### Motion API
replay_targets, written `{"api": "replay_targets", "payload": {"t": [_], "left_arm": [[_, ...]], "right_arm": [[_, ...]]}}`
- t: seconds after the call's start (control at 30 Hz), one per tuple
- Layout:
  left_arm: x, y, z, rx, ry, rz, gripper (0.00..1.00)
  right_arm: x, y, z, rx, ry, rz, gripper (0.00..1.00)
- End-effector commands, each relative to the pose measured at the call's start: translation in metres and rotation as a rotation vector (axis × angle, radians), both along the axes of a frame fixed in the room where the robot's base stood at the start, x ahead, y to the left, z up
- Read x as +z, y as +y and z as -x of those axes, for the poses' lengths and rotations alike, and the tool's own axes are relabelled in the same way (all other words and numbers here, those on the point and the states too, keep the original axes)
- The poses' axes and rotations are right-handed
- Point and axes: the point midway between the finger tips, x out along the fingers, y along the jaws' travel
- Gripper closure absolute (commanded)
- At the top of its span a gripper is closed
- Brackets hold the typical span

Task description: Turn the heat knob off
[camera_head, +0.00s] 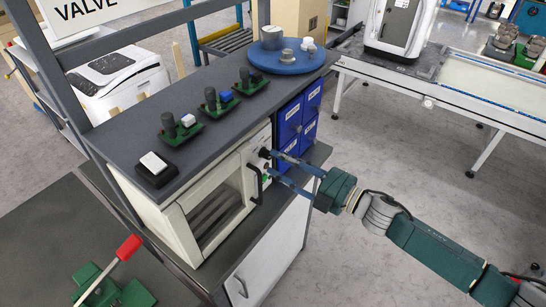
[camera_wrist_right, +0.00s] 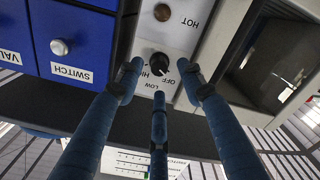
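The heat knob (camera_wrist_right: 160,63) is a black round knob on the white control panel of a box oven (camera_head: 213,200). In the right wrist view the labels OFF, LOW and HI stand around it; its pointer direction is hard to tell. My right gripper (camera_head: 275,164) reaches the oven front from the right. In the wrist view its blue fingers (camera_wrist_right: 160,82) are spread apart, with two tips on either side of the knob and a third below it. They look close to the panel, but contact cannot be told. My left gripper is not in view.
A brownish round lamp (camera_wrist_right: 162,12) labelled HOT is on the panel near the knob. Blue drawers (camera_head: 290,122) stand beside the oven, and a black door handle (camera_head: 256,184) on the other side. Small switches (camera_head: 221,98) and a blue round base (camera_head: 287,62) are on top.

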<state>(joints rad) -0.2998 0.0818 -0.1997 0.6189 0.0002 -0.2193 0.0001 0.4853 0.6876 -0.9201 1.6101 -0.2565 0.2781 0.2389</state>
Motion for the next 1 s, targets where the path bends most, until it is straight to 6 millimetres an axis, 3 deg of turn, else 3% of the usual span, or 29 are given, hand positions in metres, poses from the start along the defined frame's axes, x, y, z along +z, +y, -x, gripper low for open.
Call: {"api": "replay_targets", "payload": {"t": [0.2,0.4,1.0], "left_arm": [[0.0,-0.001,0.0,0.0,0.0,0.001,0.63],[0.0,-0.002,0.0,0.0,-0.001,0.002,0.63],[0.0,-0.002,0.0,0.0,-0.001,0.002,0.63]], "right_arm": [[-0.001,-0.04,0.029,-0.001,0.002,0.001,0.62],[0.0,-0.062,0.046,0.0,0.002,-0.001,0.62],[0.001,-0.068,0.05,0.001,-0.002,-0.002,0.62]]}}
